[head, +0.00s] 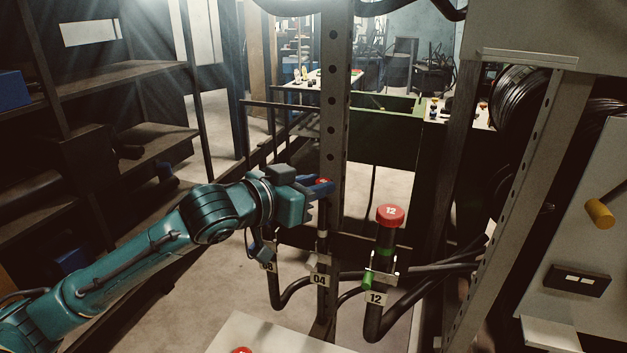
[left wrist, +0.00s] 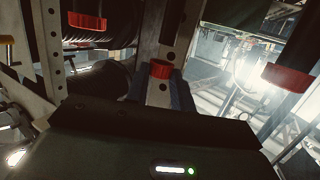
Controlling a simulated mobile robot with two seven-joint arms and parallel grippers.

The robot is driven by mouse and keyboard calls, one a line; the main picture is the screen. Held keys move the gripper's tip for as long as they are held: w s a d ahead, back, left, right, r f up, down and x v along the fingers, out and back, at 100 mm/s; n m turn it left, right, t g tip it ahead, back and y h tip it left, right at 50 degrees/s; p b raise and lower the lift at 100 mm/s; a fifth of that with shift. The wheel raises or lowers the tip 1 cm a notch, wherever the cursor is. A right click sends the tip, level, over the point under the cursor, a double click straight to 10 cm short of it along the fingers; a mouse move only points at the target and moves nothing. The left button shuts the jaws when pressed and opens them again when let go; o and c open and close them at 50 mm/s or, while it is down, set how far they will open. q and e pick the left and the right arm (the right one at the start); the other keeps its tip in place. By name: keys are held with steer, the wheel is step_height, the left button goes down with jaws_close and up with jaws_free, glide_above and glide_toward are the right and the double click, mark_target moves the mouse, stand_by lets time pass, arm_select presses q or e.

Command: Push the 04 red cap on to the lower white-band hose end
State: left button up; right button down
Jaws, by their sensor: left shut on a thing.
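My left gripper (head: 325,187) reaches in from the left and is shut on a red cap (head: 322,181). The cap also shows between the blue fingers in the left wrist view (left wrist: 161,69); its number is not readable. The hose with the 04 tag (head: 319,280) stands upright just below the gripper, with a pale band (head: 322,233) near its upper part. The fingers hide the join, so I cannot tell whether the cap touches the hose end or how deep it sits. My right gripper is not in view.
A red 12 cap (head: 390,215) tops the green-band hose to the right, with a 12 tag (head: 375,298). An 08 tag (head: 270,267) hangs to the left. A perforated steel post (head: 333,110) stands close behind the gripper. Part of another red object (head: 241,350) shows at the bottom edge.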

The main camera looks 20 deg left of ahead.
arm_select(q)
steer(key=shift+f, duration=0.5)
stand_by(0.3)
steer(key=shift+p, duration=0.3)
stand_by(0.6)
steer(key=shift+h+p, duration=0.3)
steer(key=shift+p, duration=0.1)
stand_by(0.5)
steer(key=shift+m+p, duration=0.3)
steer(key=shift+p, duration=0.1)
stand_by(0.3)
